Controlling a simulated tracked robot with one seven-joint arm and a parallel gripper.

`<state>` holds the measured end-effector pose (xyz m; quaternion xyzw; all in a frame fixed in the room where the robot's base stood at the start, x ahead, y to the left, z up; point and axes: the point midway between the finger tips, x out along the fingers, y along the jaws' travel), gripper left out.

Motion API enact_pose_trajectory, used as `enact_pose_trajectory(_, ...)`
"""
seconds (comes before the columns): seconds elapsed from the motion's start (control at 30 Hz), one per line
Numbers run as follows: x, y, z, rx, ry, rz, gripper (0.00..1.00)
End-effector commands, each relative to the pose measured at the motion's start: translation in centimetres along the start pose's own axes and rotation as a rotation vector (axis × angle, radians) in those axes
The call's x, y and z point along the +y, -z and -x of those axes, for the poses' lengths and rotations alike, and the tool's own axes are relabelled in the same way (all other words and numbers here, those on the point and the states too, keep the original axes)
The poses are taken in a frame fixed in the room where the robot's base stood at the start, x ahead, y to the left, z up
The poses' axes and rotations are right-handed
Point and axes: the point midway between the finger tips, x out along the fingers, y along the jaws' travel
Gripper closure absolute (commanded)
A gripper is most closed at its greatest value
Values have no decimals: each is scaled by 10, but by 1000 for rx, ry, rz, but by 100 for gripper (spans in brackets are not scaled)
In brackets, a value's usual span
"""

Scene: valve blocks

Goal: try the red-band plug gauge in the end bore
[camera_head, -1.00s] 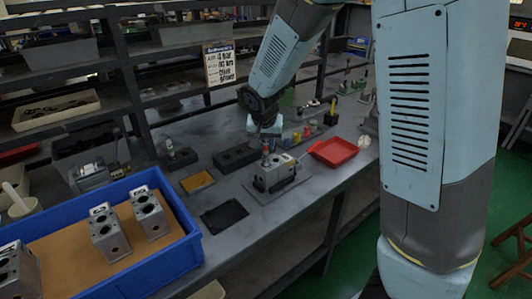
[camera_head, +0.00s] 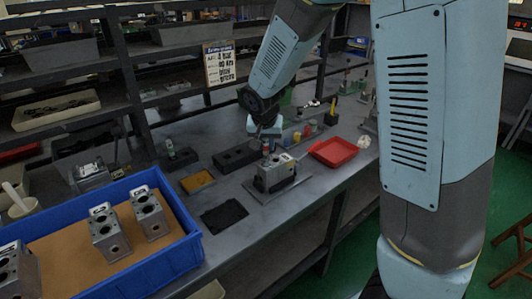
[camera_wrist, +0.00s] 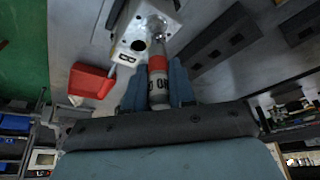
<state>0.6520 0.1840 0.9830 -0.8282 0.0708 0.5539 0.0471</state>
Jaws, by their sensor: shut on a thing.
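My gripper (camera_wrist: 158,88) is shut on the white handle of the red-band plug gauge (camera_wrist: 158,63), with dark lettering on the handle. The gauge's bare metal end (camera_wrist: 156,24) points at the grey valve block (camera_wrist: 131,42) in the wrist view. I cannot tell whether its tip is in a bore or just above it. In the head view my gripper (camera_head: 267,131) is over the valve block (camera_head: 274,174), which sits on a grey plate on the bench. The gauge (camera_head: 266,149) shows small and upright between them.
A red tray (camera_head: 333,152) lies right of the block, with small coloured items behind. A blue bin (camera_head: 147,274) holds several more valve blocks.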

Motion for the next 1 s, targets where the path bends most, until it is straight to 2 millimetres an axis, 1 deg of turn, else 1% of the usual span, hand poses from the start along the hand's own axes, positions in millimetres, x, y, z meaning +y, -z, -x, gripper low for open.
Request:
enact_pose_trajectory(0.6, 0, 6, 14, 1, 0, -1, 100)
enact_pose_trajectory(1.0, 0, 20, 48, 2, 2, -1, 100)
